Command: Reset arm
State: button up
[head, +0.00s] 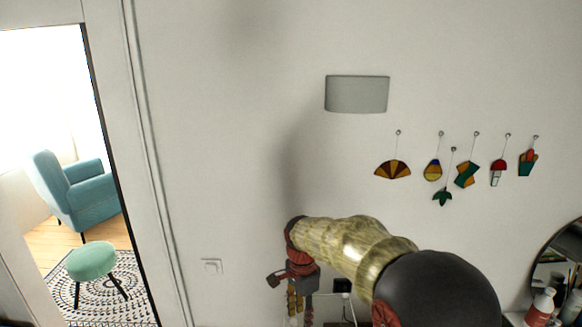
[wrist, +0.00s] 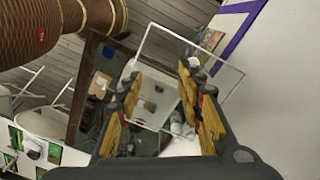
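My gripper (head: 300,306) hangs at the end of my arm in the lower middle of the head view, in front of the white wall. Its fingers point down and their lower ends run close to the picture's bottom edge. In the wrist view my gripper (wrist: 160,72) shows two yellow, red and black fingers spread well apart. A clear pane or box (wrist: 215,65) shows between and beyond them. I see no object clearly pinched by the fingers.
A grey wall lamp (head: 357,94) and several stained-glass ornaments (head: 392,170) hang on the wall. A doorway at left shows a teal armchair (head: 80,188) and a green stool (head: 91,262). Bottles (head: 541,307) and a round mirror stand at lower right. A dark-framed table (wrist: 88,85) lies below.

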jog(key=s+d+f+n+t+b, duration=0.1)
jog(key=s+d+n+b, duration=0.3)
jog(key=s, duration=0.5)
jog(key=s+d+f+n+t+b, duration=0.2)
jog(key=s+d+n+t+b, duration=0.1)
jog(key=s+d+b, duration=0.3)
jog(key=s+d+f+n+t+b, duration=0.1)
jog(key=s+d+n+b, duration=0.4)
jog(key=s, duration=0.9)
jog(key=d+b, duration=0.1)
jog(key=b, duration=0.2)
jog(key=shift+s+f+t, duration=0.15)
jog(key=shift+s+t, duration=0.05)
jog(key=shift+t, duration=0.2)
